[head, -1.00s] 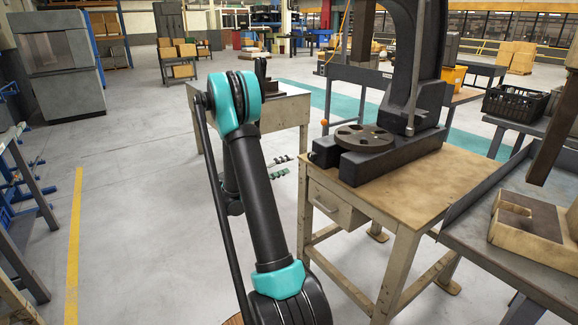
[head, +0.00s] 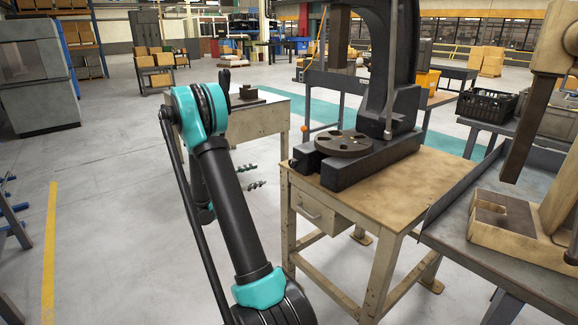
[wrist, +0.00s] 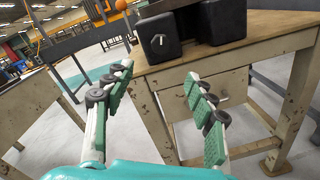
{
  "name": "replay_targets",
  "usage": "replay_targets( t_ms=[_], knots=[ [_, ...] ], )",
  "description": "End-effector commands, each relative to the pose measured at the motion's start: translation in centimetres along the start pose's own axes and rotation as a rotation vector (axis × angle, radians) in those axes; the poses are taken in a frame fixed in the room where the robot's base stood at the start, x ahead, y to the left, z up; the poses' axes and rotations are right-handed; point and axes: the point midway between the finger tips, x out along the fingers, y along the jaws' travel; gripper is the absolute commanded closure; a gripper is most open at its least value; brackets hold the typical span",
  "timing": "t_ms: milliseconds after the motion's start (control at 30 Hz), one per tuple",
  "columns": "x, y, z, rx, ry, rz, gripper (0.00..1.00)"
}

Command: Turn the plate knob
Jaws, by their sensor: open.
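The arbor press (head: 390,75) stands on a wooden-topped bench, with a round slotted plate (head: 344,143) on its dark base. A small dark knob (head: 292,162) appears at the left end of that base in the head view. In the wrist view, a dark block end (wrist: 178,30) of the base carries a small pale mark (wrist: 159,40); I cannot tell whether this is the knob's face. My gripper (wrist: 158,76) is open and empty, its green-padded fingers spread below and in front of the block. In the head view its fingers (head: 256,184) show left of the bench, apart from it.
The bench (head: 410,185) has a drawer (head: 322,213) under its top. A smaller table (head: 262,118) stands behind my arm. A tray table (head: 520,240) with a tan machine stands close on the right. Open floor (head: 110,200) lies on the left.

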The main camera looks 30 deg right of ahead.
Motion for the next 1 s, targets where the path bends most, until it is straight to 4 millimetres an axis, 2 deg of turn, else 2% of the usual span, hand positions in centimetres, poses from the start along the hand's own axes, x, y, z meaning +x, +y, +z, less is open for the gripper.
replay_targets(
  t_ms=[100, 200, 333, 467, 667, 1000],
  knots=[
    [-0.7, 0.1, 0.0, -0.195, -0.003, -0.007, 0.44],
    [-1.0, 0.1, 0.0, -0.309, -0.005, -0.012, 0.44],
    [-1.1, 0.1, 0.0, -0.379, -0.005, -0.016, 0.44],
    [-0.2, 0.1, 0.0, -0.390, -0.006, -0.019, 0.44],
    [3.1, 0.0, 0.1, -0.388, -0.007, -0.020, 0.44],
    [9.9, -0.1, 0.1, -0.387, -0.007, -0.020, 0.44]
  ],
)
